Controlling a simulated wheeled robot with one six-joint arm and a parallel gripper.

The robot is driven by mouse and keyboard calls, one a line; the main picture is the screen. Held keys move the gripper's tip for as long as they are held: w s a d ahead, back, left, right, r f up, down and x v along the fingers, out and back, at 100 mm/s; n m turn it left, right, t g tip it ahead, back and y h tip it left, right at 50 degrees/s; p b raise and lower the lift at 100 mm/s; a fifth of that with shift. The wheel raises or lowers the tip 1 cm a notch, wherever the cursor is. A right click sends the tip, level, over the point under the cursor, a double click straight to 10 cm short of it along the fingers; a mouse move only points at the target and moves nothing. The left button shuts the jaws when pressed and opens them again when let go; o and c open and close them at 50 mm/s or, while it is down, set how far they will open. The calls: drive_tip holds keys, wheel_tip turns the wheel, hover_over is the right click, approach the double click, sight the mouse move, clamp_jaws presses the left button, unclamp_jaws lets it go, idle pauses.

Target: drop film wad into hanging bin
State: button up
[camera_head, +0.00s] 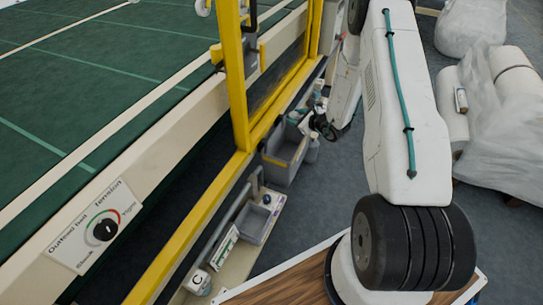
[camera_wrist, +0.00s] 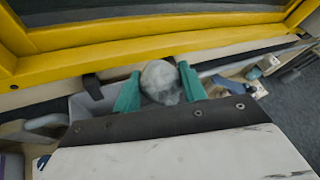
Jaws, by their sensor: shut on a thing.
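My gripper (camera_wrist: 160,84) has its teal fingers closed on the film wad (camera_wrist: 160,80), a crumpled grey-white ball, in the wrist view. A grey bin wall (camera_wrist: 82,106) shows beside and below the left finger, close to the yellow frame. Most of that bin is hidden by my gripper. In the head view the grey hanging bin (camera_head: 283,158) hangs beside the yellow rail, at the machine's side. My gripper (camera_head: 314,112) is small there, near the bin's upper end, and the wad cannot be made out clearly. The exact height of the wad above the bin cannot be told.
A yellow frame (camera_head: 235,80) borders the green machine bed (camera_head: 90,60). A smaller grey tray (camera_head: 256,224) and a white cup (camera_head: 198,283) sit on a low shelf nearer me. Wrapped white rolls (camera_head: 510,75) stand at the right. Floor between is clear.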

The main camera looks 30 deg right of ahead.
drive_tip(key=shift+w+d+r, duration=0.2)
drive_tip(key=shift+w+r, duration=0.15)
drive_tip(key=shift+r, duration=0.05)
drive_tip(key=shift+a+f, duration=0.1)
drive_tip(key=shift+f, duration=0.05)
drive_tip(key=f, duration=0.3)
drive_tip(key=shift+w+a+f, duration=0.1)
drive_tip(key=shift+a+f, duration=0.1)
drive_tip(key=shift+f, duration=1)
drive_tip(key=o, duration=1)
drive_tip(key=shift+o, duration=0.2)
drive_tip(key=v, duration=0.7)
drive_tip(key=shift+s, duration=0.35)
drive_tip(key=shift+d+r, duration=0.1)
drive_tip(key=shift+d, duration=0.05)
